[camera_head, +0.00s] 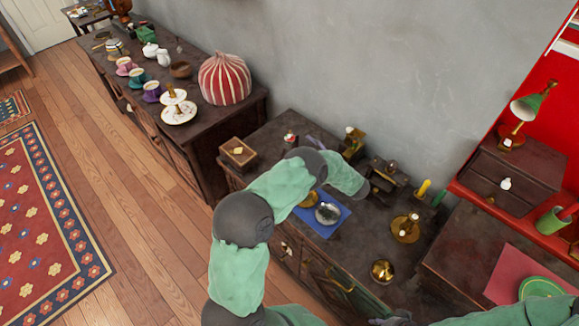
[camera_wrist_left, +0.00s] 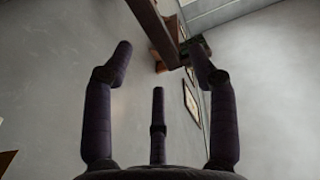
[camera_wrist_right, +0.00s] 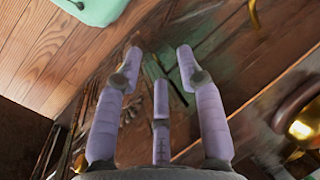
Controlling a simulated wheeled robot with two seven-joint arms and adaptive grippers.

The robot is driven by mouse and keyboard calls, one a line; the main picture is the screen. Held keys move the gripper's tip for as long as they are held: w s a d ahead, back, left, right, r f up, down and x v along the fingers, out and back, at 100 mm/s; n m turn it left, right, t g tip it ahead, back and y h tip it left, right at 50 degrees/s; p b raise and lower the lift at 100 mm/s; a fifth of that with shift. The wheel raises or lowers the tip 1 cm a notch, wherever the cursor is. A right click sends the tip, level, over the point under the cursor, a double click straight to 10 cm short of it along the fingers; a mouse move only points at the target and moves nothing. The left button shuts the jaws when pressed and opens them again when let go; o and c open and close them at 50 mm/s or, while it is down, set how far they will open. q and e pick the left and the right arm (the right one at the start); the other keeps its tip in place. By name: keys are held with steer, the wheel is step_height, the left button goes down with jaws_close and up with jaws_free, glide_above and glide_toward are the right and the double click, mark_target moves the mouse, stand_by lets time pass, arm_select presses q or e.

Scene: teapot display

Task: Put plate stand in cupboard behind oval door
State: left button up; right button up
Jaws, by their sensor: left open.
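A two-tier stand with white, gold-edged plates (camera_head: 179,107), which looks like the plate stand, is upright on the long dark sideboard at the upper left. My left arm crosses the middle of the head view. My right gripper's fingers are apart and empty in the right wrist view (camera_wrist_right: 158,70), before dark wood. I cannot make out an oval door; the cabinet fronts show only at a steep angle.
A striped red-and-white pumpkin-like pot (camera_head: 225,79) and several cups surround the stand. The middle cabinet holds a wooden box (camera_head: 238,153), a blue cloth (camera_head: 325,212), a brass candleholder (camera_head: 405,228) and a brass ball (camera_head: 382,271).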

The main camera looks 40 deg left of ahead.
mark_target(296, 139)
arm_select(q)
steer(key=shift+w+a+b, duration=0.15)
steer(key=shift+a+b, duration=0.1)
steer(key=shift+a, duration=0.75)
steer(key=shift+w+a+b, duration=0.2)
steer(key=shift+a+b, duration=0.1)
steer(key=shift+a, duration=0.7)
steer(key=shift+w+a+b, duration=0.15)
steer(key=shift+a+b, duration=0.1)
steer(key=shift+a, duration=0.75)
steer(key=shift+r, duration=0.1)
jaws_close()
